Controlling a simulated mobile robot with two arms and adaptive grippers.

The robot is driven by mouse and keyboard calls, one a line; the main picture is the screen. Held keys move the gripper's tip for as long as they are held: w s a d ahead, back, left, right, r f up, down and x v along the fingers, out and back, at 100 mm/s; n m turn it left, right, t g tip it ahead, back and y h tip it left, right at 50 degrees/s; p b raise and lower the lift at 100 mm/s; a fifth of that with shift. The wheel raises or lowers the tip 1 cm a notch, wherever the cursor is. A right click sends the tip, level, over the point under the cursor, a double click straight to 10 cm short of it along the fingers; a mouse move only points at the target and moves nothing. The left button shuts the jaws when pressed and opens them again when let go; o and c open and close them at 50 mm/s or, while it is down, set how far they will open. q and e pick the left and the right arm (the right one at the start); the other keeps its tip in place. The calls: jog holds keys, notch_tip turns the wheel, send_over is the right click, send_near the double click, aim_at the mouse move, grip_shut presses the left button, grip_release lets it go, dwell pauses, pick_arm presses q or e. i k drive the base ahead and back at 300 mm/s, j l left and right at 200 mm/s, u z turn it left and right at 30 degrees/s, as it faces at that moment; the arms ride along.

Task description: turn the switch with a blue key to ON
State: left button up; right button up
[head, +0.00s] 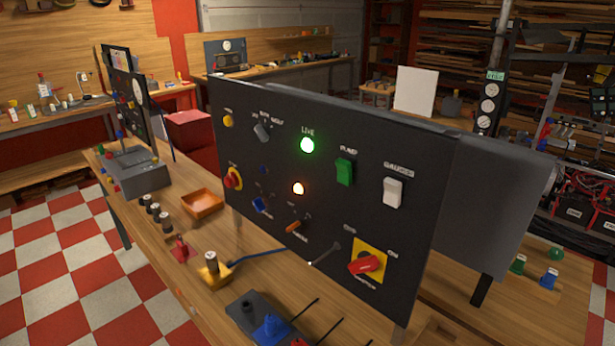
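A dark upright panel (300,110) stands on the wooden bench. A small blue part (262,204) sits low on its left side; I cannot tell whether it is a key, and its label is too small to read. A red rotary handle (366,264) on a yellow plate sits at the lower right, with OFF and ON marks above it. A blue piece (270,327) stands in a dark grey block on the bench in front; its shape is partly cut off by the frame edge. Neither of my grippers is in view.
The panel also carries a lit green lamp (307,145), a lit orange lamp (298,188), a green rocker (344,172) and a white rocker (392,192). An orange tray (202,203) and a yellow block (214,273) are on the bench. Thin dark rods stick out near the front.

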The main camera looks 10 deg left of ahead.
aim_at(259, 202)
jog(key=i+j+z, duration=0.25)
jog(key=j, duration=0.65)
jog(key=i+j+z, duration=0.1)
jog(key=j+z, duration=0.15)
jog(key=j, duration=0.7)
jog(key=j+z, duration=0.2)
jog(key=j, duration=0.75)
jog(key=i, duration=0.05)
